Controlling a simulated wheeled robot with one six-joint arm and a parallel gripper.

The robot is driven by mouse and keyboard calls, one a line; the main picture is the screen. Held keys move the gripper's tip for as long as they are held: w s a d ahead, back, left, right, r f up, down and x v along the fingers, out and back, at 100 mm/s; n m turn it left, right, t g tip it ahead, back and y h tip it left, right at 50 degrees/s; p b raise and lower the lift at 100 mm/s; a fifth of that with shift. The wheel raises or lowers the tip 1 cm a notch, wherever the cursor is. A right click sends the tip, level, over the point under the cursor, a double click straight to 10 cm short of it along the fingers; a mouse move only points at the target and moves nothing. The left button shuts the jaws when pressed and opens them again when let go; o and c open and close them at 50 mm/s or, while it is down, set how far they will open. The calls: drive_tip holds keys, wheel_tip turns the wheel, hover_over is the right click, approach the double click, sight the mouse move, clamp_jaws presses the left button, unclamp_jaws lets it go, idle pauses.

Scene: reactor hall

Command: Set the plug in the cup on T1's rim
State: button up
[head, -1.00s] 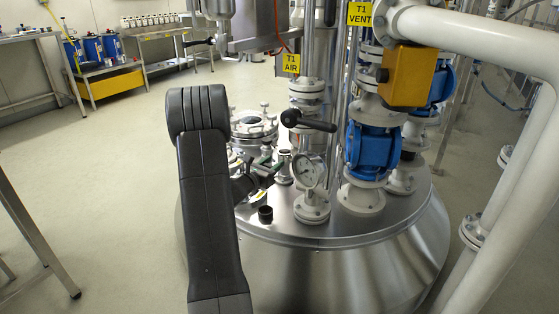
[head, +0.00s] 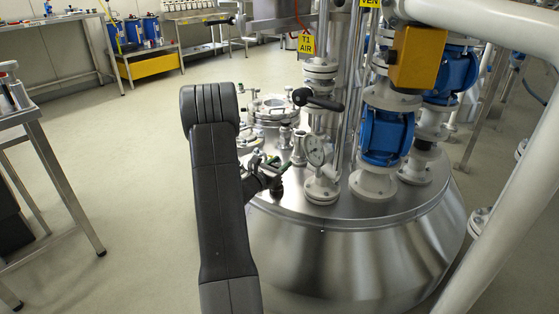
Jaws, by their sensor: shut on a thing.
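T1 is the big steel vessel (head: 330,245) with a domed lid crowded with fittings. The small dark cup (head: 277,191) stands at the lid's near-left rim, partly covered by my gripper. My gripper (head: 281,168) reaches in from the left, just above and close to the cup. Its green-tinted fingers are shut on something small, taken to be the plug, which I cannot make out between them. I cannot tell whether the held thing touches the cup.
A black-handled valve (head: 318,99), a blue valve (head: 387,135) and thick white pipes (head: 510,150) crowd the right. A steel table (head: 35,130) stands left; floor between is clear.

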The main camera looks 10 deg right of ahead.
drive_tip(key=shift+f, duration=2.4)
drive_tip(key=o, duration=1.1)
drive_tip(key=shift+c, duration=0.2)
drive_tip(key=p+v, duration=0.2)
drive_tip(key=v, duration=1.1)
drive_tip(key=shift+s+a, duration=0.25)
drive_tip(key=shift+a, duration=0.05)
